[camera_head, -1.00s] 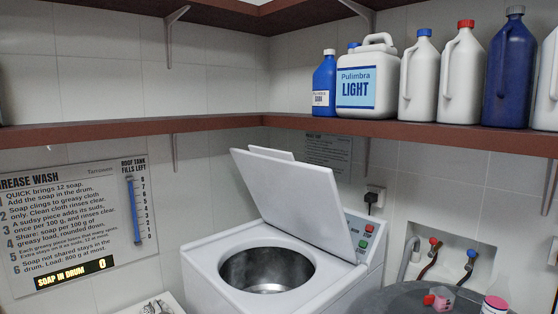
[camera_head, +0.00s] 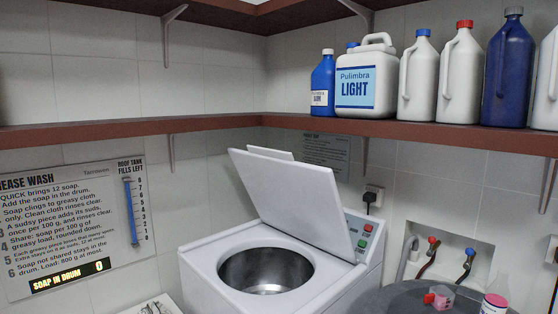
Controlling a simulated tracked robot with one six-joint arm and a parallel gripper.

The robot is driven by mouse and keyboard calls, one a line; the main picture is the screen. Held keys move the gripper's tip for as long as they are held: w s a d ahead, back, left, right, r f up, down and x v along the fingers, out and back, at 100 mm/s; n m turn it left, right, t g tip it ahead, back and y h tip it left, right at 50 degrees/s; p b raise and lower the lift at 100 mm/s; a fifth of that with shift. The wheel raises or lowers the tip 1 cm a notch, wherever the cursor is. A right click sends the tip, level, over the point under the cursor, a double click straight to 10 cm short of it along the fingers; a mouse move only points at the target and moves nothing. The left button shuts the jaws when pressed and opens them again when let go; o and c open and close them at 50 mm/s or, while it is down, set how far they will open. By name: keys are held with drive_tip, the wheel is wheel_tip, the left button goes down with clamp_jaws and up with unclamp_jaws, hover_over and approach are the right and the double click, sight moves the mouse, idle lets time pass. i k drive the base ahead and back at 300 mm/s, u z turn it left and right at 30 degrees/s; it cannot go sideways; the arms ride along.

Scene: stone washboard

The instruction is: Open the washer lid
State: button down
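The white washer (camera_head: 330,290) stands at the lower middle of the head view. Its lid (camera_head: 293,198) is raised and leans back toward the wall. The round metal drum (camera_head: 265,271) shows uncovered in the top. A control panel with a red and a green button (camera_head: 364,236) is at the right behind the lid. My gripper is not in view, so its position relative to the lid does not show.
A brown shelf (camera_head: 210,128) with several bottles and a white jug (camera_head: 371,72) runs above the washer. A round grey surface (camera_head: 400,300) with a pink-topped container (camera_head: 494,304) is at the lower right. A wall sign (camera_head: 75,230) is at left.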

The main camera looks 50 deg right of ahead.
sight(302, 201)
drive_tip(key=u, duration=0.05)
drive_tip(key=i, duration=1)
drive_tip(key=z, duration=0.05)
